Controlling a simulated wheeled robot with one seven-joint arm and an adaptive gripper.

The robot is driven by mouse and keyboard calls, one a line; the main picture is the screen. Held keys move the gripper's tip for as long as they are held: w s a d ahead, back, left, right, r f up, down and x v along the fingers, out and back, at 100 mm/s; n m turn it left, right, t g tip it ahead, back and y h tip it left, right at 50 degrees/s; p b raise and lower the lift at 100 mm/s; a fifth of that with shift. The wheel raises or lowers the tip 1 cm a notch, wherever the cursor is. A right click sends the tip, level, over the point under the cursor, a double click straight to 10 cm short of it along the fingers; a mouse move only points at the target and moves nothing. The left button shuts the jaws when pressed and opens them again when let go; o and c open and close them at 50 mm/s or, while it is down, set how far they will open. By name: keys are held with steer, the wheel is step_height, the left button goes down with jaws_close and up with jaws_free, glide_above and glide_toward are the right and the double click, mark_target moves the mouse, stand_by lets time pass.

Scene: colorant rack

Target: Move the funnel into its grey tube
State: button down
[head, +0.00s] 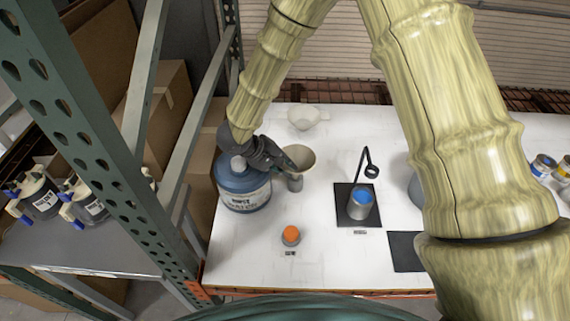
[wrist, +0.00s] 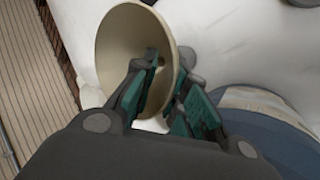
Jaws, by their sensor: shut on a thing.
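The cream funnel (head: 301,155) is held wide end up above the table, just right of the blue drum. My gripper (head: 283,163) is shut on the funnel's wall, with a green-padded finger on each side. In the wrist view, the funnel (wrist: 118,58) tilts across the picture between the fingers of my gripper (wrist: 168,95). A short grey tube (head: 295,185) shows directly under the funnel in the head view. The funnel's lower end is hidden, so I cannot tell whether it is inside the tube or above it.
The blue drum (head: 243,190) stands close left, under my gripper. A pale spouted vessel (head: 307,117) stands behind. An orange-topped container (head: 291,235) is in front. A blue-topped can (head: 360,203) sits on a black mat beside a black ring stand (head: 371,168). A green rack post (head: 105,150) rises left.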

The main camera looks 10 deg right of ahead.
steer(key=shift+r, duration=0.15)
steer(key=shift+r, duration=0.75)
steer(key=shift+r, duration=0.15)
steer(key=shift+r, duration=0.6)
steer(key=shift+r, duration=0.1)
steer(key=shift+f, duration=1.75)
stand_by(1.0)
steer(key=shift+r, duration=0.3)
steer(key=shift+r, duration=1.3)
steer(key=shift+r, duration=0.15)
